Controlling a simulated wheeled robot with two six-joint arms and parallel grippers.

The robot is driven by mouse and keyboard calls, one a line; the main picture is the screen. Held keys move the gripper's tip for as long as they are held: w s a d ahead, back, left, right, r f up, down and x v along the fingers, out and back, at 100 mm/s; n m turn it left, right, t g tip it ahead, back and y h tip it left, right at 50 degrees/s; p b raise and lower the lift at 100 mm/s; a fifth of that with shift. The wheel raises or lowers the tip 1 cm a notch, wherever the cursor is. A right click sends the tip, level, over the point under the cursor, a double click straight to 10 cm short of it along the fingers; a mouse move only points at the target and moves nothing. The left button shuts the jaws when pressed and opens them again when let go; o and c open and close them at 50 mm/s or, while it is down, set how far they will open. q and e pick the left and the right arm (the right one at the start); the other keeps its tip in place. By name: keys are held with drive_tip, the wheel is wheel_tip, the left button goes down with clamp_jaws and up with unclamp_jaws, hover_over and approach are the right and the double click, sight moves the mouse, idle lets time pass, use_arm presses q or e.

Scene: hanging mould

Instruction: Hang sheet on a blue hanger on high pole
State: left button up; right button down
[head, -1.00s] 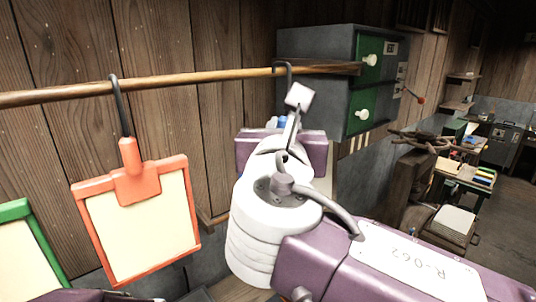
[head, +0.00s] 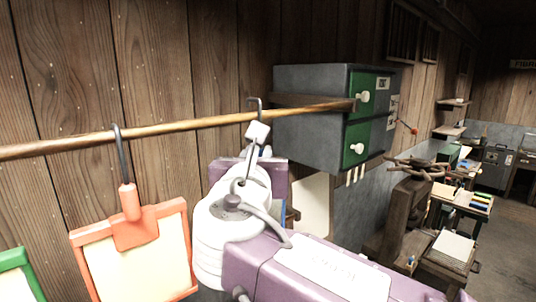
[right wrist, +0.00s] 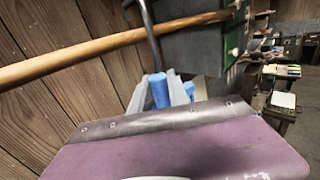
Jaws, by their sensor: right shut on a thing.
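My right gripper (head: 257,134) is shut on the blue hanger's handle, just under the wooden pole (head: 180,126). In the right wrist view the blue handle (right wrist: 160,90) sits between the grey fingers, and its dark hook (right wrist: 150,30) rises across the pole. In the head view the hook (head: 255,102) curves above the pole; whether it rests on it I cannot tell. The hanger's lower part is mostly hidden by my arm. A pale panel (head: 312,205) shows right of my arm; whether it is the sheet is unclear. My left gripper is out of view.
An orange hanger (head: 135,230) with a cream sheet hangs on the pole at the left. A green frame (head: 15,262) shows at the lower left corner. A grey cabinet with green drawers (head: 320,110) stands by the pole's right end. The pole between is clear.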

drive_tip(key=shift+w+a+f+b, duration=0.2)
drive_tip(key=shift+w+a+f, duration=0.2)
drive_tip(key=shift+w, duration=0.15)
drive_tip(key=shift+w+a+f+b, duration=0.2)
drive_tip(key=shift+w+a+f, duration=0.2)
drive_tip(key=shift+w, duration=0.1)
drive_tip(key=shift+d, duration=0.1)
drive_tip(key=c, duration=1.2)
unclamp_jaws()
drive_tip(key=shift+s, duration=0.1)
